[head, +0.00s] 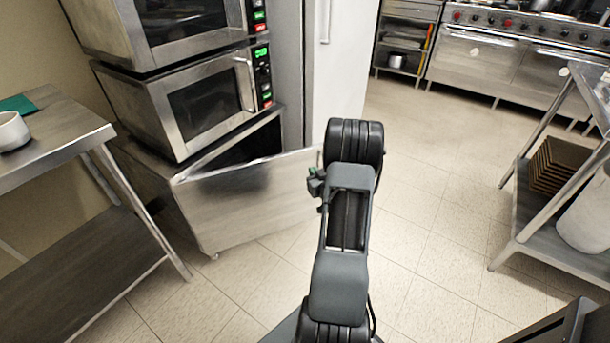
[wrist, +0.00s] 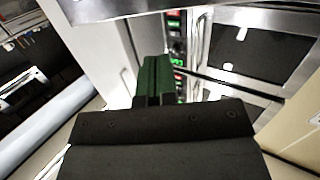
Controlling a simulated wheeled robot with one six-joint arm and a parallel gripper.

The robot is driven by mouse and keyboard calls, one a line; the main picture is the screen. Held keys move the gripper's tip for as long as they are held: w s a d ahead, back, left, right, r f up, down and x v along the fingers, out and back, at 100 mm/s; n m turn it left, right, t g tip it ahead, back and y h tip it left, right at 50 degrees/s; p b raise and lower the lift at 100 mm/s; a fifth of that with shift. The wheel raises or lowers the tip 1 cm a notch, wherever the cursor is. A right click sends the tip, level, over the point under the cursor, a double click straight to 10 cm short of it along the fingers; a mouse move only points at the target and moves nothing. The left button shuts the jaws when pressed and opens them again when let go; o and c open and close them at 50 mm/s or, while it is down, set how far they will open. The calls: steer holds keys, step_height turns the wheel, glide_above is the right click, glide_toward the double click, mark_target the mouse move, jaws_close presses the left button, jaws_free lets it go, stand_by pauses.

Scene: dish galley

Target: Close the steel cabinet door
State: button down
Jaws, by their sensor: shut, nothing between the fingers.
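The steel cabinet door (head: 245,200) stands partly open in the head view, swung out from the low cabinet under the stacked ovens. A dark gap shows behind its top edge, widening to the right. Its right end reaches close to my arm. My gripper (head: 315,184) shows small and green-tipped beside that right end, partly hidden by my arm; I cannot tell whether it touches the door. In the wrist view my gripper (wrist: 153,80) has its green fingers together, with nothing between them. A steel surface crosses the top of that view; I cannot tell if it is the door.
Two stacked ovens (head: 208,100) stand on the cabinet. A steel table (head: 75,145) with a white bowl (head: 13,131) is at left. A steel rack (head: 525,235) stands at right, and a range (head: 480,60) at the back. The tiled floor (head: 430,190) between is clear.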

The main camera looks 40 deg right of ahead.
step_height(320, 180, down, 4)
steer(key=s+d+t+b, duration=0.1)
steer(key=s, duration=0.1)
steer(key=b, duration=0.4)
glide_toward(302, 156)
steer(key=x, duration=0.7)
steer(key=shift+w+d, duration=0.1)
steer(key=shift+w, duration=0.15)
